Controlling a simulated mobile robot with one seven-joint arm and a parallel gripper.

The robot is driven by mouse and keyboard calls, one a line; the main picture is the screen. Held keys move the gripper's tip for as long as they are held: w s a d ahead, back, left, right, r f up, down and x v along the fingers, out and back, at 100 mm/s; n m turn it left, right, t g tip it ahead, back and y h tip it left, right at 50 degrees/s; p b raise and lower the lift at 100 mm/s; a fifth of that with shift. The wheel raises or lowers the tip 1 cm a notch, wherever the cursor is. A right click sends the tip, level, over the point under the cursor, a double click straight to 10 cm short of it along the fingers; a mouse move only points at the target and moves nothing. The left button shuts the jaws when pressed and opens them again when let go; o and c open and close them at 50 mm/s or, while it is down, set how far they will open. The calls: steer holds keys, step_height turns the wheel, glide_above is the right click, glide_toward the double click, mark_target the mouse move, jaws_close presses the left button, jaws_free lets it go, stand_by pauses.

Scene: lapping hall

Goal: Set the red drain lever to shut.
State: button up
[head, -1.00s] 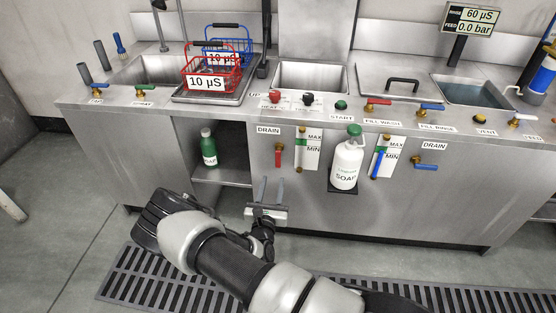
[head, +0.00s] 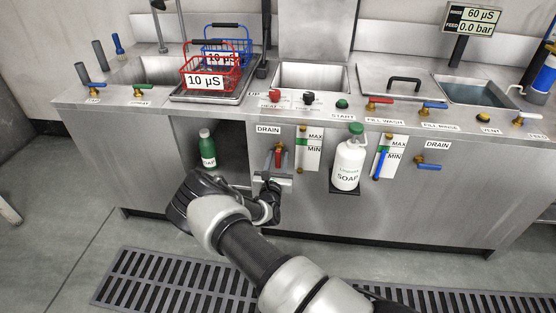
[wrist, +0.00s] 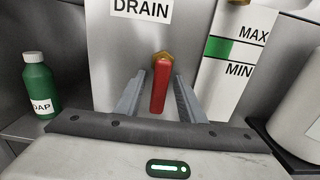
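The red drain lever (head: 279,158) hangs straight down from its brass fitting on the front panel, below a DRAIN label (head: 268,130). In the wrist view the lever (wrist: 159,90) points down, with its brass pivot (wrist: 162,58) above it. My gripper (head: 278,164) is at the lever. Its two fingers stand apart, one on each side of the lever in the wrist view (wrist: 160,82), with gaps showing between fingers and lever. How deep the fingertips reach along the lever is hard to tell.
A level gauge (head: 308,152) with MAX and MIN marks is just right of the lever. A white soap bottle (head: 346,165) stands on a bracket further right. A green bottle (head: 208,150) stands in the open bay on the left. A blue drain lever (head: 429,167) lies level at the right.

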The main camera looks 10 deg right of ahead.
jaws_close()
